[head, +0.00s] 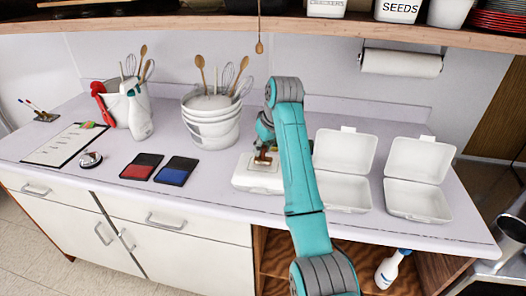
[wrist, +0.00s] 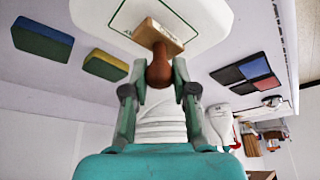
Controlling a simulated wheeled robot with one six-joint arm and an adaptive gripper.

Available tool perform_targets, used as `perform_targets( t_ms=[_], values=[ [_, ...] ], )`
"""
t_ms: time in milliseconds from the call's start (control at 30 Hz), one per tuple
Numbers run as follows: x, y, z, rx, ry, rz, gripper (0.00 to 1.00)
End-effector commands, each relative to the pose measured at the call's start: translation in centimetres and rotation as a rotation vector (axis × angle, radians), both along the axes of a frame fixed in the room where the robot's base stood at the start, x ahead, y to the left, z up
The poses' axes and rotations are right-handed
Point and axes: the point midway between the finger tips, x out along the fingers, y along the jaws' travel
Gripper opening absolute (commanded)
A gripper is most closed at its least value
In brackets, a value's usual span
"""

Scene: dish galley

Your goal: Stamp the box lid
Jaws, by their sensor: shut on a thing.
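A closed white takeaway box (head: 258,182) lies on the counter, left of two open white boxes. My gripper (head: 265,146) is above its lid, shut on the brown handle of a wooden stamp (head: 264,158). In the wrist view my gripper (wrist: 159,74) has one finger on each side of the handle, and the stamp's wooden block (wrist: 158,36) is over the white lid (wrist: 206,22). A thin green outline shows on the lid around the block. I cannot tell whether the stamp touches the lid. A red ink pad (head: 142,166) and a blue ink pad (head: 176,171) lie to the left.
Open boxes (head: 345,150) (head: 418,160) stand on the right. White tubs with utensils (head: 211,128), a spray bottle (head: 139,116), a clipboard (head: 64,145) and a bell (head: 90,159) are on the left. Two sponges (wrist: 42,40) (wrist: 105,65) show in the wrist view.

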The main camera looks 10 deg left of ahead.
Motion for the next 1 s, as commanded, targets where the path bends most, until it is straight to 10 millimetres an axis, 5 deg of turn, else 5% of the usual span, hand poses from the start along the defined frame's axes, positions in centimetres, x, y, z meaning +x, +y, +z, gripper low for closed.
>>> perform_targets(
  t_ms=[700,1000],
  values=[
    [0.0,0.0,4.9,0.0,0.0,0.0,0.04],
    [0.0,0.0,5.2,0.0,0.0,0.0,0.04]
  ],
)
